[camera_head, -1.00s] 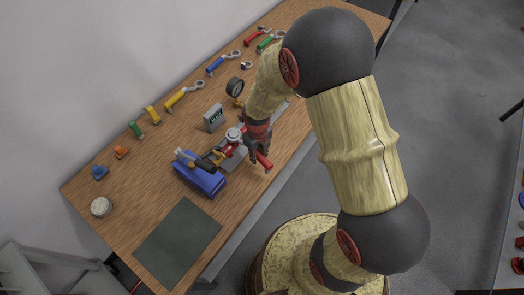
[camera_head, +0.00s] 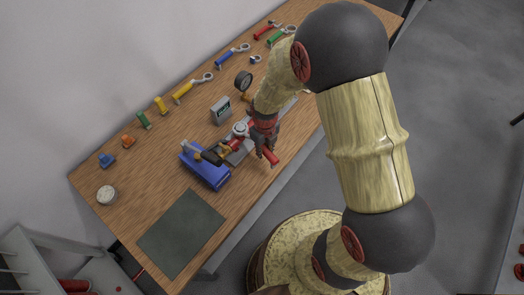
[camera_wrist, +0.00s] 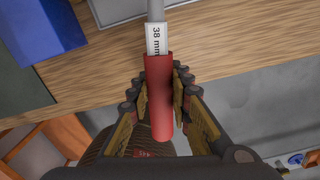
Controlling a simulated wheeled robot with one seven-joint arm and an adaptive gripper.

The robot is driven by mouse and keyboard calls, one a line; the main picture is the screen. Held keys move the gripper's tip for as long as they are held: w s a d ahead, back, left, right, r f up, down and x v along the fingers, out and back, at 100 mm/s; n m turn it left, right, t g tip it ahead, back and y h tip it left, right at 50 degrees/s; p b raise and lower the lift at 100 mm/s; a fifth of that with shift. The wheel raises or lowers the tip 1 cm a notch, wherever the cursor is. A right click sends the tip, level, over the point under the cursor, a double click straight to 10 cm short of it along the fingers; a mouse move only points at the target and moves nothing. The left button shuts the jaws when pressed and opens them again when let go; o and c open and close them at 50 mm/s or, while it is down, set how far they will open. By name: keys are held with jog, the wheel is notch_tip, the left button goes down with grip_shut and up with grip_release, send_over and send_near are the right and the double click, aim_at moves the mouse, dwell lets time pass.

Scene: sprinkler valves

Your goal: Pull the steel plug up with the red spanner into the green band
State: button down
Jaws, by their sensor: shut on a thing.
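The held spanner's red handle (camera_head: 271,157) points away from the valve, toward the table's front edge. In the wrist view the handle (camera_wrist: 158,95) lies between my gripper's fingers, with a white "38 mm" label and grey shank beyond it. My gripper (camera_head: 266,146) is shut on this handle; the wrist view also shows my gripper (camera_wrist: 161,72). A round silver part (camera_head: 240,129), perhaps the steel plug, sits by the spanner's far end. The spanner's jaw and its contact are too small to tell. I cannot make out a green band.
A blue vise-like block (camera_head: 205,169) stands left of the valve. A grey display box (camera_head: 221,110) and a round gauge (camera_head: 243,80) stand behind it. Coloured spanners lie along the table's back edge, including a yellow one (camera_head: 188,89). A dark mat (camera_head: 182,232) lies bare at the front left.

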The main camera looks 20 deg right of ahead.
jog(key=shift+r, duration=0.1)
jog(key=shift+r+p, duration=0.8)
jog(key=shift+r, duration=0.25)
jog(key=c, duration=2.2)
grip_release()
jog(key=shift+c, duration=0.2)
grip_shut()
